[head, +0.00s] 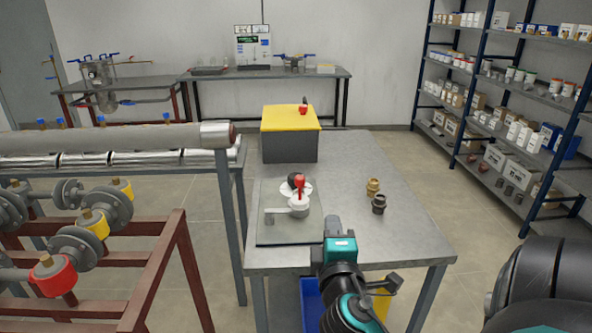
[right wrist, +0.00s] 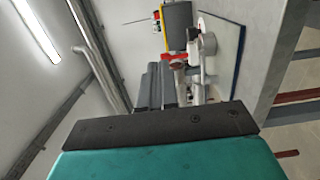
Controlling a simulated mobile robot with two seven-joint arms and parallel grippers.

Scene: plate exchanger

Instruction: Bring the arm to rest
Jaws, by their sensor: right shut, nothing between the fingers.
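My right arm comes up from the lower right in the head view, with its teal and black wrist at the near edge of the metal table (head: 352,175). My right gripper (head: 331,224) is shut and empty, by the table's front edge and right of the grey mat (head: 262,238). In the right wrist view the dark fingers (right wrist: 162,72) lie together. A white fitting with a red handle (head: 299,200) stands on the mat, apart from the gripper in the head view. My left gripper is not in view.
A grey box with a yellow lid (head: 290,148) stands at the table's back left. A brass fitting (head: 373,186) and a dark fitting (head: 379,204) stand right of the mat. A blue bin (head: 311,300) is below the table. Pipe racks are left, shelves right.

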